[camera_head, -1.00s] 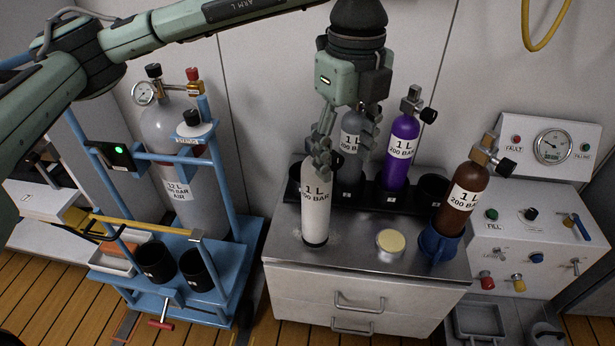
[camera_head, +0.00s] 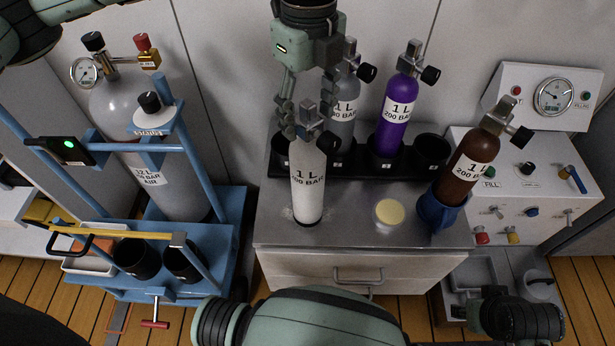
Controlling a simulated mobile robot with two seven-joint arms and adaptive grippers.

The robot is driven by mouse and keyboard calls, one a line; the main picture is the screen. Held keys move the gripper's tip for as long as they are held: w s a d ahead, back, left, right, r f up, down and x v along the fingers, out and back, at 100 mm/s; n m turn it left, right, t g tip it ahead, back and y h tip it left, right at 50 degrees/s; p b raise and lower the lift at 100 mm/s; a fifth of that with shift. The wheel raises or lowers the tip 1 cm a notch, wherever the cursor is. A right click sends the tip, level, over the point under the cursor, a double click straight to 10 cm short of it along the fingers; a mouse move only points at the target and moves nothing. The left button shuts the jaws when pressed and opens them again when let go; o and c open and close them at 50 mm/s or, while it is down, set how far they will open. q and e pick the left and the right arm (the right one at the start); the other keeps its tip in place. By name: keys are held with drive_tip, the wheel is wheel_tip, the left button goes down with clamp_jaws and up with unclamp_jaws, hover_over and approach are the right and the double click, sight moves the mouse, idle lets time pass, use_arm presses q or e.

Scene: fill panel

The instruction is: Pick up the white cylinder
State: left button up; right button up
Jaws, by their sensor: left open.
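The white cylinder (camera_head: 307,187) stands upright on the grey cabinet top (camera_head: 345,233), labelled "1 L 200 BAR", with a metal valve and dark knob at its top. My left gripper (camera_head: 308,118) points down over it from above. Its fingers are open, one on each side of the valve in this view. The valve partly covers the right finger, and I cannot tell whether they touch.
A grey cylinder (camera_head: 343,110) and a purple cylinder (camera_head: 397,115) stand in a black rack behind. A brown cylinder (camera_head: 468,165) leans in a blue holder (camera_head: 438,212). A cream-topped disc (camera_head: 389,213) lies nearby. A blue cart (camera_head: 225,235) stands left.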

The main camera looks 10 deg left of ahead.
sight(308, 163)
use_arm(q)
drive_tip(key=shift+f, duration=1.35)
clamp_jaws()
drive_tip(key=shift+w+r, duration=0.1)
drive_tip(key=shift+r, duration=0.1)
